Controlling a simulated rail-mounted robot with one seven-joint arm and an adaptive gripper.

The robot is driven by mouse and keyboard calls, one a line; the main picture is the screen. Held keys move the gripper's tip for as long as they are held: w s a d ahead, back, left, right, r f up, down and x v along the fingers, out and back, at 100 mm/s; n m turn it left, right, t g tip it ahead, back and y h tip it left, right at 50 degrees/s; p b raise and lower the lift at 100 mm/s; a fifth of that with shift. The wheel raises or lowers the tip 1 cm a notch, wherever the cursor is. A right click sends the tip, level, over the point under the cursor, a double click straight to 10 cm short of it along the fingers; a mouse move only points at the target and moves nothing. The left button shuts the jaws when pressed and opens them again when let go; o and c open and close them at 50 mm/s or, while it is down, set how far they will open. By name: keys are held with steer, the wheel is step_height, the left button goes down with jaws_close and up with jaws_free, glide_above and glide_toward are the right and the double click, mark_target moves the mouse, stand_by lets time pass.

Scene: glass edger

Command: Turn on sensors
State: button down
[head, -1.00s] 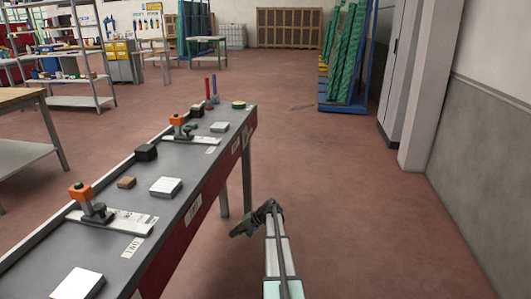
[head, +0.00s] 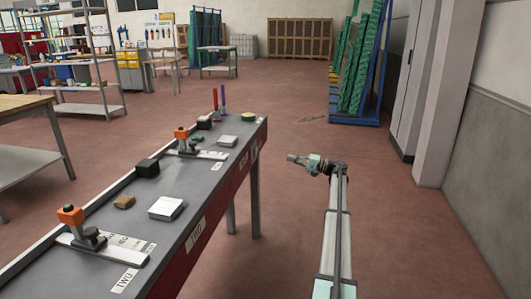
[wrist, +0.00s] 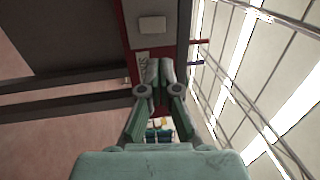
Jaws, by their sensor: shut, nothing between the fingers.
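Two devices with orange tops and dark clamp-like bodies on pale plates stand on the long grey bench (head: 187,193). I cannot tell for sure whether they are the sensors. The near device (head: 70,216) is at the lower left, the far device (head: 181,134) further up the bench. My gripper (head: 290,158) is off the bench's right side, over open floor, pointing left towards the bench and apart from it. In the wrist view my gripper (wrist: 160,62) has its fingers together and empty, with the bench's red side beyond. No on or off sign is readable.
White boxes (head: 166,208), a black block (head: 147,168), a brown block (head: 124,201), upright red and blue sticks (head: 222,97) and a yellow-green disc (head: 248,117) stand on the bench. Open floor lies right of it, up to a grey wall (head: 492,170).

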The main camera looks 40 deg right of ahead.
mark_target(256, 152)
steer(key=shift+w+a, duration=0.1)
steer(key=shift+w, duration=0.05)
steer(key=b+x, duration=0.2)
steer(key=x, duration=1.1)
steer(key=shift+w+a, duration=0.2)
steer(key=shift+w, duration=0.05)
steer(key=shift+a, duration=0.1)
